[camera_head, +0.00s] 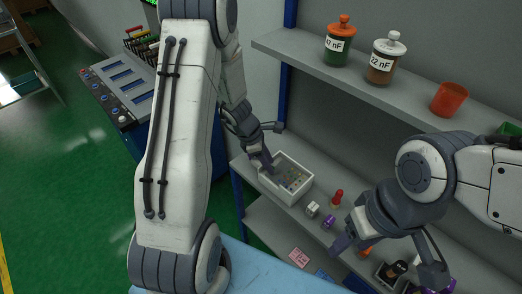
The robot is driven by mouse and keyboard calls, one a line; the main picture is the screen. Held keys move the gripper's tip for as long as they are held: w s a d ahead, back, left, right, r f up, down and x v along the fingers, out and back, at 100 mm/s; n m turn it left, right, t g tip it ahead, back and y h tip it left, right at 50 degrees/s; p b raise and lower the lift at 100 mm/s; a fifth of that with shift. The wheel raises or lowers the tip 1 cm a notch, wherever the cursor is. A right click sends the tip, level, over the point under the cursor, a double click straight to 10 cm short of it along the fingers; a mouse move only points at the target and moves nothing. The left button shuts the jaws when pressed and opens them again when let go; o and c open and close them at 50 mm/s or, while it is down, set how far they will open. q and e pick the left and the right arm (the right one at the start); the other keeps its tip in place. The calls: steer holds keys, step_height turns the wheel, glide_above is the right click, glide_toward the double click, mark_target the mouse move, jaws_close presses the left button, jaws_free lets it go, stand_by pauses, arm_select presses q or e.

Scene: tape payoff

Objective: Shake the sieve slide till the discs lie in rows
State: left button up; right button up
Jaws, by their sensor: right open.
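A white open-topped box (306,187) stands on the grey bench, with small coloured pieces lying in it. It may be the sieve slide; the pieces are too small to tell whether they are discs in rows. My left gripper (262,163) is at the box's back left corner, at or over its wall. Whether its fingers are closed on the wall cannot be made out. My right gripper (350,243) is open, low over the bench to the right of the box, apart from it, and no held thing shows.
A white block (312,209), a purple piece (328,222) and a red peg-like piece (337,197) lie between the box and my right gripper. A shelf (300,46) above holds two labelled jars (340,44) (384,62) and an orange cup (449,99).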

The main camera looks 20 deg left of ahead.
arm_select(q)
steer(key=p+v, duration=0.1)
steer(key=v, duration=0.8)
steer(key=shift+w+r, duration=0.1)
